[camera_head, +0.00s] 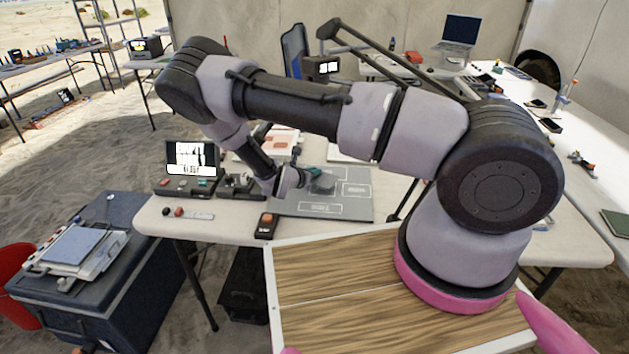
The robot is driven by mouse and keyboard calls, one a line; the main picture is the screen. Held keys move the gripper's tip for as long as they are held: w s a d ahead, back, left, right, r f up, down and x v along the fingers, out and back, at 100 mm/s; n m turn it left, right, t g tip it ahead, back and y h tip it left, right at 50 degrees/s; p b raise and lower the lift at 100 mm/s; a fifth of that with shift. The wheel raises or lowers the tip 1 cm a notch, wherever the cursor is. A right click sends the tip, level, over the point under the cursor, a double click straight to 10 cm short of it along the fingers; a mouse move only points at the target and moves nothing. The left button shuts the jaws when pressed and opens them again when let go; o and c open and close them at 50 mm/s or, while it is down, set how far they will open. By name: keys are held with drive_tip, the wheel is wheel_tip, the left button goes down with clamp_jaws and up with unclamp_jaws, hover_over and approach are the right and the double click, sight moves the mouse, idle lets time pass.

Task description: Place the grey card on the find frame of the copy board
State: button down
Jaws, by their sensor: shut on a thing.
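The copy board (345,205) is a flat grey board with white outlined frames, lying on the white table in the middle of the view. One outlined frame (320,208) is at its front edge and another (355,189) is at its right. My gripper (308,180) is low over the board's left-middle part, shut on a small dark grey piece, which looks like the grey card (322,187). The card is over or on the board; I cannot tell whether it touches. My wrist and fingers hide part of the board's left side.
A small screen (192,158) and a dark tray of small items stand left of the board. A black and orange device (266,225) is at the table's front edge. A red-marked sheet (272,142) lies behind. A laptop (458,35) is on the far table.

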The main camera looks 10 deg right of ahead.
drive_tip(key=shift+f, duration=1.7)
drive_tip(key=c, duration=0.9)
unclamp_jaws()
drive_tip(key=shift+c, duration=0.2)
drive_tip(key=v, duration=1.2)
